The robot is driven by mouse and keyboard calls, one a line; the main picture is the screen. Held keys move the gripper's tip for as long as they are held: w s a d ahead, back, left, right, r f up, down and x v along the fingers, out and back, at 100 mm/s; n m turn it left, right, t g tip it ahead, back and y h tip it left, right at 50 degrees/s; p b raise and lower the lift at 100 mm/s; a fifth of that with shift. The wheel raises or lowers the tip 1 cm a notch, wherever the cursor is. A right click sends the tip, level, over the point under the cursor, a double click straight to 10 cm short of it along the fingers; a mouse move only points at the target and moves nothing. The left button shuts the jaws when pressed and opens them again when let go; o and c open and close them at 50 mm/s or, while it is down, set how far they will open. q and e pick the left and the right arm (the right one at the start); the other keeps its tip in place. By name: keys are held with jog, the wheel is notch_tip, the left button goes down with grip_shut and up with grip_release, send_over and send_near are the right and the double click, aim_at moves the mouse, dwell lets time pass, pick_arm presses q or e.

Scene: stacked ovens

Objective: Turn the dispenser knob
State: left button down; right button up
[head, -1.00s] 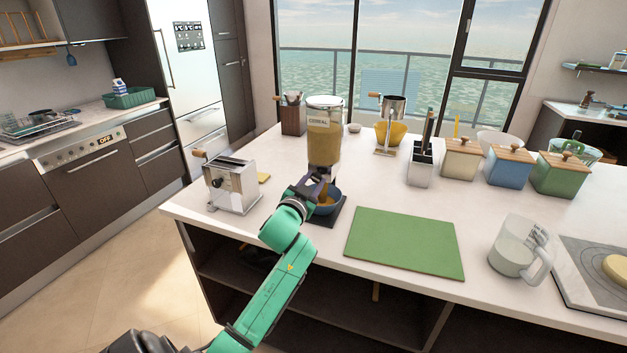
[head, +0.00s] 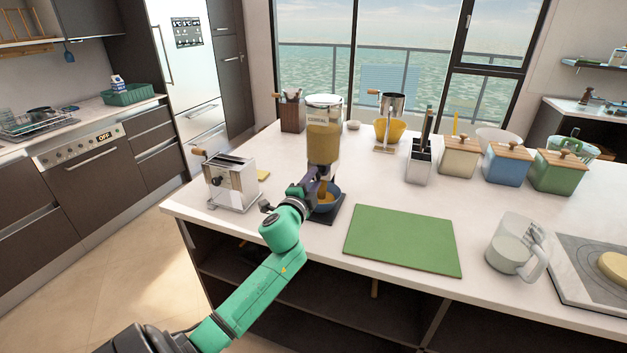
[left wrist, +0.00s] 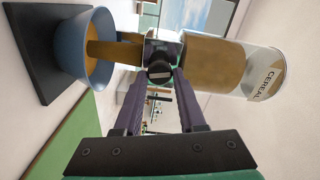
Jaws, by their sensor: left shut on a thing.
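The cereal dispenser (head: 323,138) stands upright on the white counter, its clear container partly filled with brown cereal. My left gripper (head: 318,178) is at the dispenser's outlet. In the left wrist view, its two fingers (left wrist: 162,76) are closed on the dark knob (left wrist: 158,72) at the front of the outlet. A brown stream of cereal (left wrist: 115,53) runs from the outlet into a blue bowl (left wrist: 70,45). The bowl also shows in the head view (head: 327,204), below the outlet on a dark base, partly hidden by my gripper. My right gripper is not in view.
Utensils, a yellow bowl (head: 390,131) and several lidded canisters stand behind.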

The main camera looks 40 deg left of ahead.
pick_arm(q)
jog(key=shift+f+m, duration=0.1)
jog(key=shift+m, duration=1.1)
jog(key=c, duration=0.5)
grip_release()
jog(key=b+v, duration=0.2)
jog(key=v, duration=1.2)
jog(key=shift+s+d, duration=0.15)
jog(key=shift+s, duration=0.1)
